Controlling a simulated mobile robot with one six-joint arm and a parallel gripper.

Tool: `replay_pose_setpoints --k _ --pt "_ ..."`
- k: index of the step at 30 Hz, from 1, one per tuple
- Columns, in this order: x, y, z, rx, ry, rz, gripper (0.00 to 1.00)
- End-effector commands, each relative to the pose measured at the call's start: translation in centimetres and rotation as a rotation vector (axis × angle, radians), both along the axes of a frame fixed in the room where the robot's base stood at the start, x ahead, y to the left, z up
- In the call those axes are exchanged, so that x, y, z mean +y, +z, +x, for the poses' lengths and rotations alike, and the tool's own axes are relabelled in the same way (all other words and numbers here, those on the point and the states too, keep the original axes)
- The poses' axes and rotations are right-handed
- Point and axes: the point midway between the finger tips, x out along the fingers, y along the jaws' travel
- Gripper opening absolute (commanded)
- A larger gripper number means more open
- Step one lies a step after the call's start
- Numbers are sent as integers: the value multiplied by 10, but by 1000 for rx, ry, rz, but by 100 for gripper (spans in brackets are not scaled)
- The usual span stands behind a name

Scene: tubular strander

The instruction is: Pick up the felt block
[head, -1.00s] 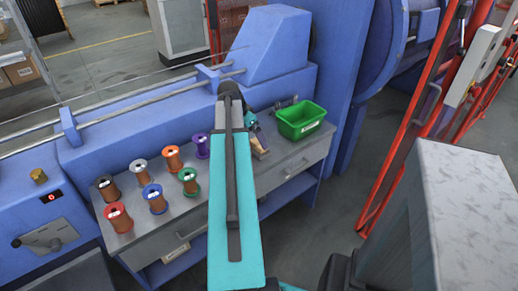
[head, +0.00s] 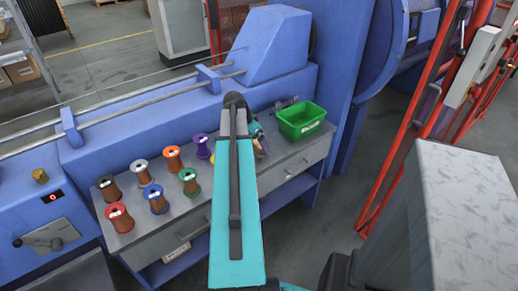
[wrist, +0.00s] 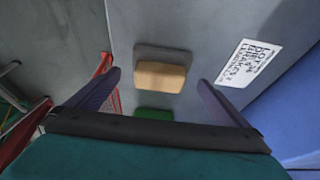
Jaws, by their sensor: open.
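The felt block looks to be the tan block (wrist: 160,77) with a dark grey strip along its upper side in the wrist view. It lies on a grey surface between my two fingers, with gaps on both sides. My gripper (wrist: 158,80) is open and empty. In the head view my teal arm covers much of the spot; my gripper (head: 257,131) shows only in part at the right of the arm, over the bench. A small tan piece shows beside it there, mostly hidden.
A green bin (head: 302,121) stands close to the right of my gripper on the grey bench (head: 135,236). Several wire spools, such as the purple one (head: 201,147), stand to the left. The blue machine (head: 150,125) rises behind. A white label (wrist: 247,63) lies right of the block.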

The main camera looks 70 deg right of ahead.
Motion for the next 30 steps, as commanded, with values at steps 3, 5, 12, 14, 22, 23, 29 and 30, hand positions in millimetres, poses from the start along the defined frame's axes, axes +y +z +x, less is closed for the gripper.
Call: replay_pose_setpoints --k 3,5,12,14,22,23,29,30 --pt "-3 -12 -3 1 -1 2 100" --pt "-6 -17 -4 0 0 1 100" --pt "-9 -29 -7 1 0 0 100" --pt "-10 -29 -7 0 -1 0 100" --pt "-9 -29 -7 0 -1 0 100" --pt "-9 -29 -7 0 -1 0 100" --pt "-10 -28 -7 0 -1 0 95" --pt "-10 -28 -7 0 -1 0 88"
